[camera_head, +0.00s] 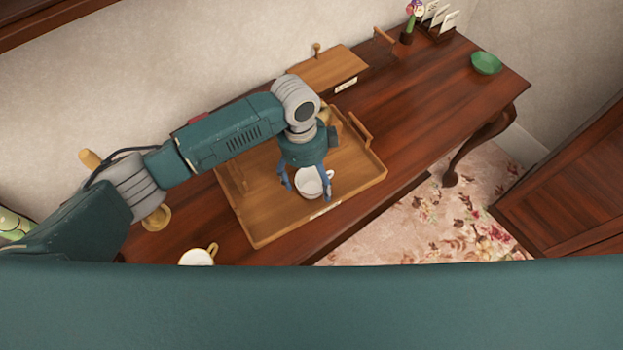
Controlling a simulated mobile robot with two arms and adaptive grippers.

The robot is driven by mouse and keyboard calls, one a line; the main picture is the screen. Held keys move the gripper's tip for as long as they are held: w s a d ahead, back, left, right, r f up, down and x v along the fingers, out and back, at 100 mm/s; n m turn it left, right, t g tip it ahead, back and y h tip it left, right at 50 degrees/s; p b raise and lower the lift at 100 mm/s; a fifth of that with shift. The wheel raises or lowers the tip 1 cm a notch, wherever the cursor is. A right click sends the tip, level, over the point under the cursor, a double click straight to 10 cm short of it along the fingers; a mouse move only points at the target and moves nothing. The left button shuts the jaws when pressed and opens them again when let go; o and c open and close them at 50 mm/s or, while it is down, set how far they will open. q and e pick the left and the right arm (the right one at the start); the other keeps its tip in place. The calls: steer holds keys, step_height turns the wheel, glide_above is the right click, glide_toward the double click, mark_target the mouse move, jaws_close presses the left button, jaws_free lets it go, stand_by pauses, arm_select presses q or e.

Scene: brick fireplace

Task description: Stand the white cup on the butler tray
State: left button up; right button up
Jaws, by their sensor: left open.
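The white cup (311,185) is upright with its opening facing up, over the front part of the butler tray (262,225). It appears to stand on the tray floor, though its base is hard to see from above. The tray is a light wooden one with raised rims, handles and a small label on its front side. My left gripper (308,191) points down with its blue fingers open, one on each side of the cup. I cannot tell whether either finger touches it. The left arm hides part of the tray's back and left. My right gripper is not in view.
The tray sits on a dark wooden table (420,85). Another cup (197,256) with a yellowish handle stands front left. A wooden box (330,68) is behind the tray. A green bowl (486,63) is far right, and the table between is clear.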

mark_target(307, 178)
arm_select(q)
step_height(307, 178, up, 11)
steer(key=a+b, duration=0.1)
steer(key=shift+w, duration=0.35)
stand_by(0.4)
